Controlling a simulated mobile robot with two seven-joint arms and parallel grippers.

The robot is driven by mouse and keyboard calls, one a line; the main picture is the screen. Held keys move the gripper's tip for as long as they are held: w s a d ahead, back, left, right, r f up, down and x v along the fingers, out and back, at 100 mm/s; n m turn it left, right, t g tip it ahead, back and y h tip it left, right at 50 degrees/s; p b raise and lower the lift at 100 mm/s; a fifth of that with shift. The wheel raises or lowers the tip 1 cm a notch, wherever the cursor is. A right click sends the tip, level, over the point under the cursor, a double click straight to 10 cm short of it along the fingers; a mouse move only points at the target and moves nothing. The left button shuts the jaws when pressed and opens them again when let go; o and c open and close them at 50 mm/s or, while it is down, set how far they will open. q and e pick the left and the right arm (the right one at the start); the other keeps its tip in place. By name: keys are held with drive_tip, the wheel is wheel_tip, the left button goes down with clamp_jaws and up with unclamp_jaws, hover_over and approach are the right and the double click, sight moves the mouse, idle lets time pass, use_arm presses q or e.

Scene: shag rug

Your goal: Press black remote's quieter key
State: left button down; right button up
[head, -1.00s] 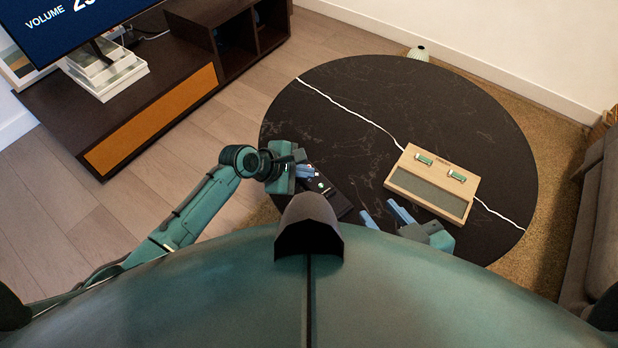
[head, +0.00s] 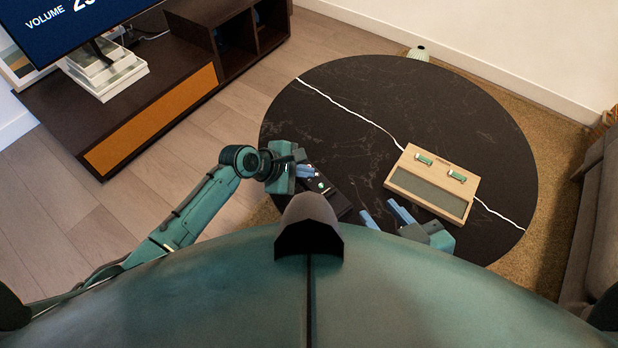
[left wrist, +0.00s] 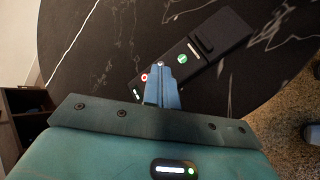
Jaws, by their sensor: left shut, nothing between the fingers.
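The black remote (head: 332,197) lies on the round dark table near its front left edge. It also shows in the left wrist view (left wrist: 215,50), with a green key, a red-ringed key and a small white mark on its face. My left gripper (head: 314,173) is shut and empty, its blue fingertips over the remote. In the left wrist view the fingertips (left wrist: 161,66) end between the red-ringed key and the green key; I cannot tell whether they touch. The fingers hide part of the remote. My right gripper (head: 384,212) is open and empty, right of the remote.
A wooden box (head: 432,184) with two small green-and-white items stands on the round table (head: 330,120). The screen (head: 60,25) at the top left reads VOLUME, its number partly cut off. The back of the table is clear.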

sight(305, 182)
use_arm(q)
drive_tip(key=shift+f, duration=0.15)
drive_tip(key=shift+f, duration=0.25)
drive_tip(key=shift+f, duration=0.35)
idle(0.9)
drive_tip(key=shift+r+p, duration=0.75)
drive_tip(key=shift+p, duration=0.25)
wheel_tip(305, 182, up, 5)
drive_tip(key=p, duration=0.6)
drive_tip(key=shift+r, duration=0.1)
